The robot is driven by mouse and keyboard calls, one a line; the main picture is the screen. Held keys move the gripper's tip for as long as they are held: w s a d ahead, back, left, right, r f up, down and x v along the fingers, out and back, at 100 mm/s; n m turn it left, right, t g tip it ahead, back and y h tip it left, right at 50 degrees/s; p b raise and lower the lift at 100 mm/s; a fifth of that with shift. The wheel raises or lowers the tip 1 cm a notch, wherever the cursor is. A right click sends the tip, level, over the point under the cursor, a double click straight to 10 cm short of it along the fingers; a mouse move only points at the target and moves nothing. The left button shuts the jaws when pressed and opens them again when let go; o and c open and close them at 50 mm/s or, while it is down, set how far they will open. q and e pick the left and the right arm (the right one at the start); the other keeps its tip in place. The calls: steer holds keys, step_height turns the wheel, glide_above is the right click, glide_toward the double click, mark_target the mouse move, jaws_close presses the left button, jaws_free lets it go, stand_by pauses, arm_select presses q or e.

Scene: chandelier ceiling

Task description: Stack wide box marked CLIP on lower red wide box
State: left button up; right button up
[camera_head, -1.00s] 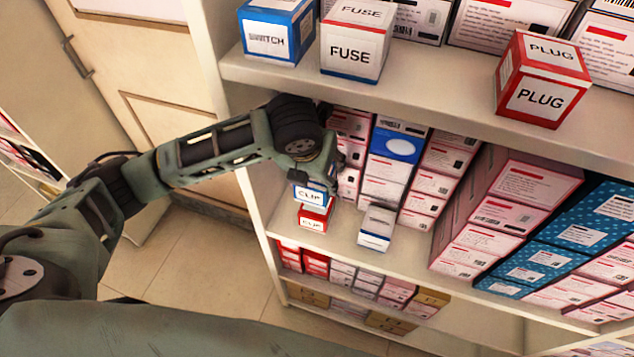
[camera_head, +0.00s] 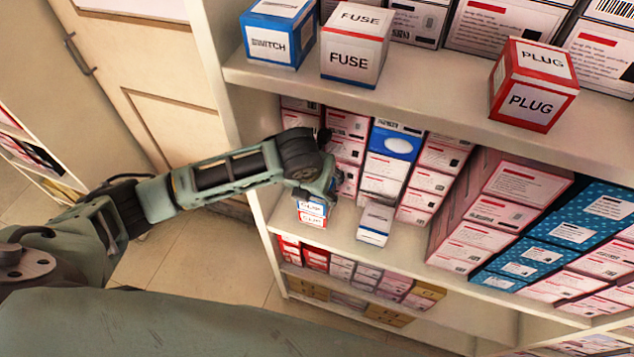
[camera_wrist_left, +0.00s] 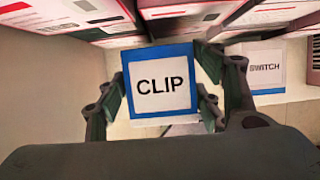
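My left gripper (camera_head: 318,196) is shut on a blue box with a white label (camera_head: 311,207), at the left end of the middle shelf. In the left wrist view the box (camera_wrist_left: 161,84) reads CLIP and sits between the two fingers. A red wide box (camera_head: 313,220) is directly below it in the head view, its upper part covered by the blue one. Whether the two boxes touch is too small to tell. The red box cannot be made out in the wrist view. My right gripper is out of view.
A white and blue box (camera_head: 375,223) stands just right on the middle shelf (camera_head: 400,247); the wrist view shows a SWITCH box (camera_wrist_left: 263,70) there. Packed cartons (camera_head: 392,165) stand behind. Above, the upper shelf (camera_head: 430,100) holds SWITCH (camera_head: 279,35), FUSE (camera_head: 352,60) and PLUG (camera_head: 532,95) boxes.

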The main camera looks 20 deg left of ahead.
arm_select(q)
steer(key=o, duration=0.3)
steer(key=b+v, duration=0.1)
steer(key=v, duration=1.1)
